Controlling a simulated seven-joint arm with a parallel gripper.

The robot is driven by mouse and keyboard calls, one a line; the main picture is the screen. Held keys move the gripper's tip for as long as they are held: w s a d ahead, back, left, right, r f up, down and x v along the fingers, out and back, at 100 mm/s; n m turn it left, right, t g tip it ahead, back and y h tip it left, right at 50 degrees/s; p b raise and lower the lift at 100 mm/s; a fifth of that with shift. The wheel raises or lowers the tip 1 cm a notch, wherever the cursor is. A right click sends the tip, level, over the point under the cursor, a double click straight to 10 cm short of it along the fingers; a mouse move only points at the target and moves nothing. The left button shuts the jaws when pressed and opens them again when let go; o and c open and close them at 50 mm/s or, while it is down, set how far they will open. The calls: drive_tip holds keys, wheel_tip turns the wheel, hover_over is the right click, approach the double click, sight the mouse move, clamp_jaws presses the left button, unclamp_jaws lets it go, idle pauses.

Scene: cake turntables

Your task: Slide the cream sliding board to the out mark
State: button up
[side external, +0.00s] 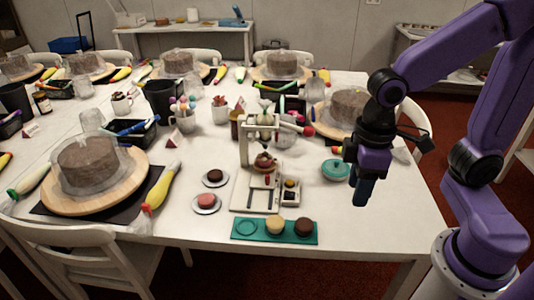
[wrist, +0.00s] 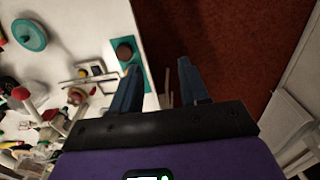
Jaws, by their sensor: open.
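A cream stand (side external: 244,150) with an upright frame and a flat base stands on the white table in the side view. Its base (side external: 241,197) has dark slots and a small red mark. The cream sliding board (side external: 258,181) seems to be the light piece on this base, under a small round cake; its edges and the out mark are too small to make out. My gripper (side external: 360,190) is raised to the right of the stand, pointing down, apart from it. In the wrist view my gripper (wrist: 158,78) is open and empty, its fingers over the table edge and floor.
A teal tray (side external: 238,229) with two small cakes lies in front of the stand. A teal round lidded dish (side external: 336,169) sits between stand and gripper. Two small plates with cakes (side external: 206,202) lie left. The table's right front corner is clear.

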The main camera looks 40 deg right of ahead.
drive_tip(key=w+a+f+m, duration=0.25)
drive_tip(key=w+m, duration=0.35)
drive_tip(key=w, duration=0.7)
drive_tip(key=m, duration=1.2)
hover_over(267, 176)
wheel_tip(267, 176, down, 13)
wheel_tip(267, 176, down, 9)
drive_tip(key=shift+d+f, duration=0.15)
drive_tip(key=shift+w, duration=0.1)
clamp_jaws()
